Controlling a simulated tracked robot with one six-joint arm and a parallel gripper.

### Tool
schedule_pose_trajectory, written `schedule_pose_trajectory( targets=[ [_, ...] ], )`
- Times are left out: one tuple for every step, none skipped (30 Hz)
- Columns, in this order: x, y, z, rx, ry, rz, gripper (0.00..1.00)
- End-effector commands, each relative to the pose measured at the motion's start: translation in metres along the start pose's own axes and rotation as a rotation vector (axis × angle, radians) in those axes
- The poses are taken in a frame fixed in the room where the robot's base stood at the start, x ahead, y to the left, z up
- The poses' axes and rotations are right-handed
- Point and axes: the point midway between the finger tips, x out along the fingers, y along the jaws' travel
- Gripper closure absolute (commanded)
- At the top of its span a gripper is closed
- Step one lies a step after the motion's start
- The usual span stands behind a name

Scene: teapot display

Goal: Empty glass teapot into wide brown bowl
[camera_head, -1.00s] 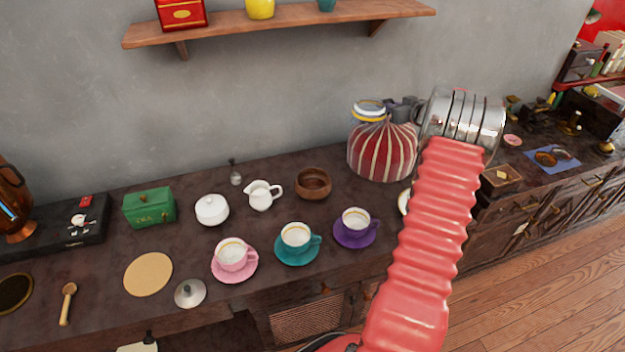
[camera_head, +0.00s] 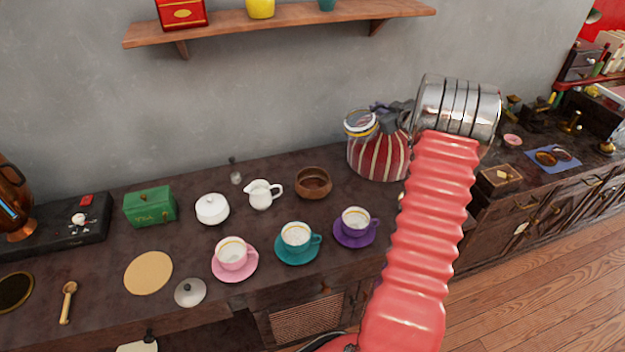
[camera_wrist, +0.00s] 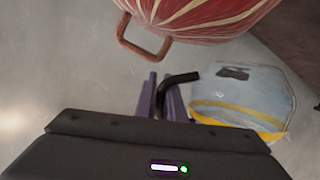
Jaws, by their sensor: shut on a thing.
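The glass teapot (camera_head: 360,124) is held up in front of the striped red-and-white pot, its clear body ringed by a yellow band. In the wrist view the glass teapot (camera_wrist: 245,92) is pale and see-through, with a black handle. My gripper (camera_head: 388,116) is shut on that handle; its purple fingers (camera_wrist: 161,97) show in the wrist view. The glass teapot looks tilted; how full it is I cannot tell. The wide brown bowl (camera_head: 313,183) stands on the dark counter to the left of and below the teapot, apart from it.
The striped pot (camera_head: 376,160) stands right of the bowl. A white pitcher (camera_head: 262,193) is left of it. A purple cup (camera_head: 356,219), teal cup (camera_head: 297,236) and pink cup (camera_head: 233,254) stand in front. A wooden shelf (camera_head: 280,20) is above.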

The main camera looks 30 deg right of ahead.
Motion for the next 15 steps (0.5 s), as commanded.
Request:
schedule_pose_trajectory(
  targets=[
    [0.0,-0.004,0.0,-0.021,0.0,0.007,1.0],
    [0.0,-0.006,0.001,-0.035,0.001,0.01,1.0],
    [0.001,-0.01,0.002,-0.054,0.002,0.017,1.0],
    [0.001,-0.013,0.003,-0.068,0.002,0.02,1.0],
    [0.001,-0.015,0.004,-0.082,0.002,0.025,1.0],
    [0.002,-0.018,0.005,-0.101,0.003,0.032,1.0],
    [0.002,-0.021,0.006,-0.115,0.003,0.035,1.0],
    [0.002,-0.023,0.007,-0.129,0.004,0.041,1.0],
    [0.002,-0.026,0.008,-0.148,0.004,0.047,1.0],
    [0.002,-0.029,0.009,-0.163,0.003,0.052,1.0],
    [0.003,-0.031,0.01,-0.174,0.004,0.055,1.0],
    [0.003,-0.033,0.01,-0.184,0.006,0.058,1.0],
    [0.003,-0.033,0.01,-0.189,0.006,0.06,1.0],
    [0.003,-0.034,0.01,-0.192,0.006,0.062,1.0],
    [0.003,-0.034,0.011,-0.197,0.006,0.063,1.0]
  ],
)
